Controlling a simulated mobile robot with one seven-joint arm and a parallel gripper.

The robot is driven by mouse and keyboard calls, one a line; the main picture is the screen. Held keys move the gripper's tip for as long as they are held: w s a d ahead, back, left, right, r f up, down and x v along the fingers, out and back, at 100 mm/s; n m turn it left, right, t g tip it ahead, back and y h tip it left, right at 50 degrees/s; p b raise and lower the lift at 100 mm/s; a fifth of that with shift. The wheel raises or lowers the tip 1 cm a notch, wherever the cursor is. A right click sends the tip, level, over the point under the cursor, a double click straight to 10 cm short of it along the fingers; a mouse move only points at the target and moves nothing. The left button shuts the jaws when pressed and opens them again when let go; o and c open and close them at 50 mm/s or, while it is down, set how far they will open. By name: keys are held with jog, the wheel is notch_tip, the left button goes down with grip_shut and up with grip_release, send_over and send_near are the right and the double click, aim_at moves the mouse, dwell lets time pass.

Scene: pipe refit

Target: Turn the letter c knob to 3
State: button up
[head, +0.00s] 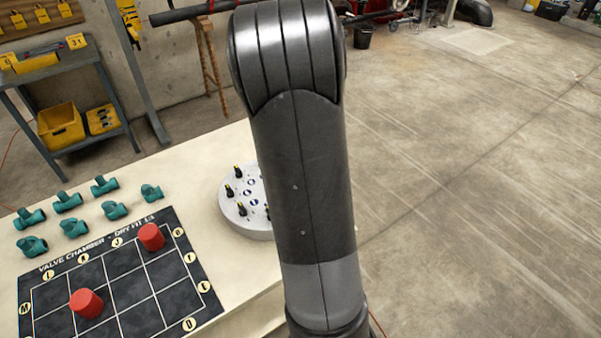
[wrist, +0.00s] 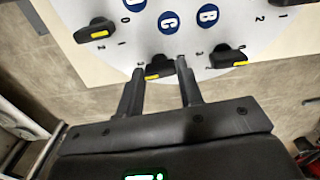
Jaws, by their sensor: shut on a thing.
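A round white panel (head: 232,211) stands on the table and carries several black knobs with yellow marks. In the wrist view the blue letter C disc (wrist: 168,22) sits just above the middle knob, the letter c knob (wrist: 161,66). Its yellow mark shows at its lower left end. My gripper (wrist: 160,70) is shut on this knob, one finger on each side. The digits around it are partly hidden and too small to read surely. In the head view my arm hides the gripper and the right part of the panel.
Neighbouring knobs stand close at left (wrist: 95,31) and right (wrist: 228,56) of my fingers. A dark grid mat (head: 120,275) with two red cylinders (head: 151,236) and several teal pipe fittings (head: 115,210) lie left of the panel. Open floor lies to the right.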

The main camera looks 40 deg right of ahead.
jog(key=shift+m, duration=0.4)
jog(key=o, duration=1)
jog(key=shift+c, duration=0.2)
notch_tip(320, 180, up, 11)
jog(key=shift+f, duration=0.1)
dwell(0.3)
